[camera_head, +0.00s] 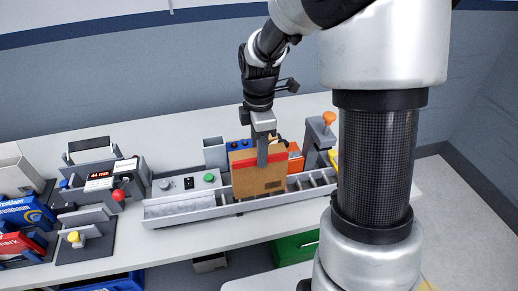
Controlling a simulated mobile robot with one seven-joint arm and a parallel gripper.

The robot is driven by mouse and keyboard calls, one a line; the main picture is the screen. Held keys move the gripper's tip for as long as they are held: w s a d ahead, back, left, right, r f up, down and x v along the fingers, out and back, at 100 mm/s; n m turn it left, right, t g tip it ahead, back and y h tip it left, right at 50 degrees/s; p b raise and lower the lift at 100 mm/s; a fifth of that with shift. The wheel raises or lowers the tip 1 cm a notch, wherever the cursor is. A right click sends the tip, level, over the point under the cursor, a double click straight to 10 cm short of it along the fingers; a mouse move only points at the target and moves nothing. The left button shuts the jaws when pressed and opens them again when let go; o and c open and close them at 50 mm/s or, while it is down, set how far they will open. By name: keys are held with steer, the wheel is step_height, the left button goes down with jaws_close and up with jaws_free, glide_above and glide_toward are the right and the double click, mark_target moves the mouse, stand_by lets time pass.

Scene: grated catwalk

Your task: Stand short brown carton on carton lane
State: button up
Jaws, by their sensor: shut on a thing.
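The short brown carton (258,182), with a red band near its top, is upright in my gripper (263,158). My gripper points down and is shut on the carton's upper part, with one finger visible against its near face. The long grey channel (180,213) along the table's front looks like the carton lane. The carton overlaps its middle in the picture and hides part of it. I cannot tell whether the carton's bottom touches the channel or hangs just above it.
A grey panel with a green button (208,178) stands behind the channel's left part. A grey open box (215,152), an orange item (295,160) and an orange-knobbed post (329,118) stand behind. A device with a lit display (100,178) and blue bins (25,212) are left.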

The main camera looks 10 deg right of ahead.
steer(key=shift+f, duration=0.15)
stand_by(0.5)
steer(key=shift+f+b, duration=1.1)
steer(key=shift+f, duration=0.45)
steer(key=o, duration=1.5)
steer(key=shift+o, duration=0.2)
steer(key=shift+r, duration=0.1)
steer(key=shift+r+p, duration=2.15)
steer(key=shift+r, duration=0.45)
steer(key=shift+r+p, duration=0.5)
steer(key=shift+r, duration=0.85)
